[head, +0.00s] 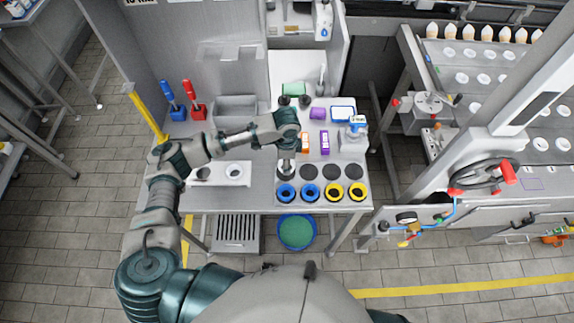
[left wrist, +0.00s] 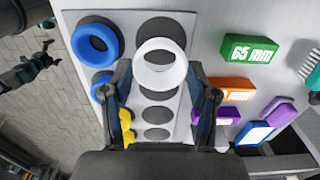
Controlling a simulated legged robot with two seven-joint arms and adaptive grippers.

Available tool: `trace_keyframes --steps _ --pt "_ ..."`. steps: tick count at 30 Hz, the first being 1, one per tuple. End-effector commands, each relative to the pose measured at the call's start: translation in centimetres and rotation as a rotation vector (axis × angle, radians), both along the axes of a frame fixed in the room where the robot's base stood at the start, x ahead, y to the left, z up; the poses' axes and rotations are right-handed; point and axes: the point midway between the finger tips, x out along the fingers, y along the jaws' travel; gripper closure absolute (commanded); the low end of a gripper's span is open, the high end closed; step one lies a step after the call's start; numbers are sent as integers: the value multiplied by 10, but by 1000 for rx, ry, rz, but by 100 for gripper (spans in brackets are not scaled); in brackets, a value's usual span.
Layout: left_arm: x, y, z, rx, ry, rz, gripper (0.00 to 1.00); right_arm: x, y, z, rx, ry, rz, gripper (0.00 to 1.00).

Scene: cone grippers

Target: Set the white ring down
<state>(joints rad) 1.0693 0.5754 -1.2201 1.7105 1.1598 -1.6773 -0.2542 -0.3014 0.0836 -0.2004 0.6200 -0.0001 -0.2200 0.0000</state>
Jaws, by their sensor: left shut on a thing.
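The white ring (left wrist: 160,80) is between the fingertips of my left gripper (left wrist: 160,85) in the left wrist view. In the head view the left gripper (head: 287,164) is over the left end of the back row of dark discs. In the wrist view the ring partly covers the end disc (left wrist: 162,28); I cannot tell its height above the board. More dark discs (head: 329,172) show bare in the back row. Two blue rings (head: 308,198) and two yellow rings (head: 358,197) sit in the front row.
A white plate (head: 212,182) lies left of the board. A machine with a handwheel (head: 484,178) stands right of the table.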

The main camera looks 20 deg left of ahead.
Motion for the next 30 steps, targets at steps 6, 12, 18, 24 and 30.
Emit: trace_keyframes --steps 6,12,18,24,30 --pt "1 1 -20 3 4 0 60 1 0 2 0 -1 0 0" --pt "2 0 -36 1 0 0 60 1 2 2 2 -2 -1 0" --pt "2 0 -37 2 2 0 60 1 5 3 7 -2 -2 0" --pt "2 0 -37 1 1 0 16 2 5 3 6 -2 -3 0" --pt "2 0 -37 2 1 0 16 2 5 3 6 -2 -3 0"
